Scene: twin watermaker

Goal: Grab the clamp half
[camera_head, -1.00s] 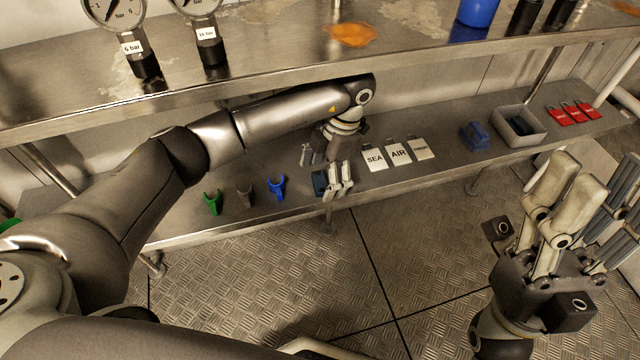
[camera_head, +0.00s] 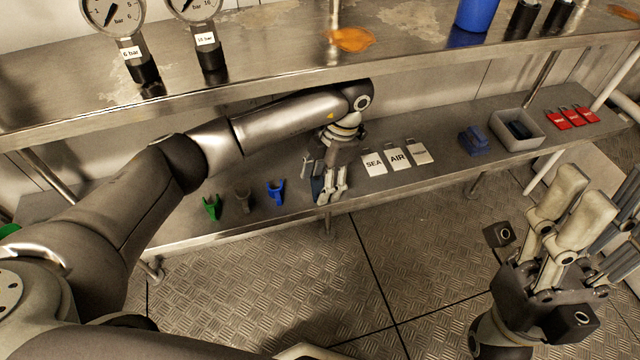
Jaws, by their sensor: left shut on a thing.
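A dark blue piece (camera_head: 317,187), which looks like the clamp half, is between the fingers of my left gripper (camera_head: 325,183), low over the front part of the lower shelf. The gripper is shut on it. The fingers hide much of the piece, and I cannot tell if it still touches the shelf. Another dark blue block-like part (camera_head: 474,140) lies farther right on the shelf, apart from both grippers. My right gripper (camera_head: 570,215) is at the lower right, over the floor, with its fingers pointing up, open and empty.
A grey bin (camera_head: 518,128) and red tags (camera_head: 572,116) are farther right. The upper shelf (camera_head: 270,75) overhangs my arm.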

